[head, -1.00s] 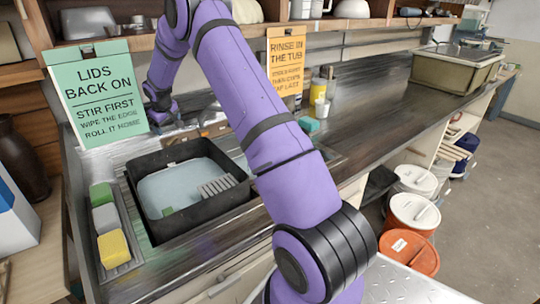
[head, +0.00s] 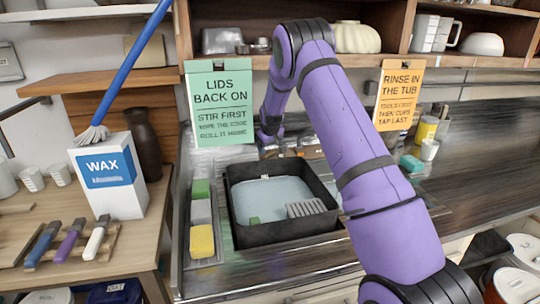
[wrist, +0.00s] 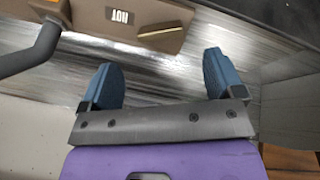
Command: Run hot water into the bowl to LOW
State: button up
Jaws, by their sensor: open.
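A black square tub (head: 283,232) stands in the sink area with pale, bluish water in it. A grey ribbed piece and a small green piece are in the tub. Which vessel is the bowl is not certain. My gripper (head: 268,136) is behind the tub, near the wall, small and partly hidden in the head view. In the wrist view my gripper (wrist: 160,80) is open, blue fingertips apart, nothing between them. Ahead of it is a brown fitting with a HOT label (wrist: 120,16) and a brass-coloured bar (wrist: 160,32). A grey curved pipe (wrist: 35,55) is at left. No LOW mark is readable.
A tray with green, grey and yellow sponges (head: 202,241) lies left of the tub. A cream bowl (head: 357,37) and a white bowl (head: 482,44) stand on the shelf. A WAX box (head: 110,180) stands on the left table. The counter at right is mostly clear.

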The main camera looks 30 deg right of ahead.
aim_at(270, 153)
jog(key=x, duration=0.7)
